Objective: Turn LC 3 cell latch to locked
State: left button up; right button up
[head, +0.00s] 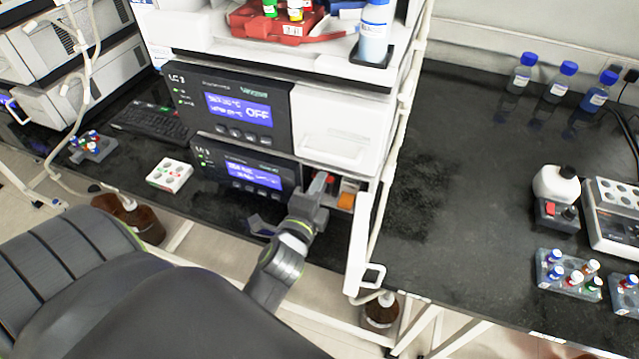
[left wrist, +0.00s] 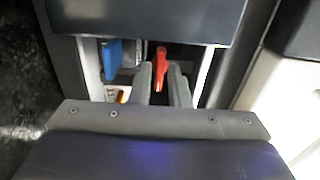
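The LC 3 stack (head: 190,83) stands in the middle of the head view, with its label on the upper dark panel. In its lower module, a narrow bay beside the lower display is open and shows an orange part (head: 346,200). My left gripper (head: 319,183) reaches to this bay from the front. In the left wrist view, a red lever (left wrist: 161,66), which looks like the cell latch, stands upright between my two grey fingers (left wrist: 161,84). Whether they press on it is not clear. The latch is hidden in the head view. My right gripper is not in view.
The open white door (head: 360,245) stands just right of my left gripper. A blue part (left wrist: 112,58) sits left of the lever inside the bay. A white vial rack (head: 169,175) lies on the bench to the left.

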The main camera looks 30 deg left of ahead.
pick_arm(q)
grip_shut()
jog(key=shift+n, duration=0.3)
jog(key=n+b, duration=0.1)
jog(key=n, duration=0.2)
jog(key=shift+f+n, duration=0.1)
jog(key=shift+n, duration=0.3)
jog(key=n+b, duration=0.2)
jog(key=n, duration=0.3)
jog(key=shift+w, duration=0.1)
jog(key=n+b, duration=0.1)
jog(key=n, duration=0.3)
jog(key=shift+n, duration=0.4)
jog(key=shift+n+b, duration=0.6)
jog(key=shift+n, duration=1.4)
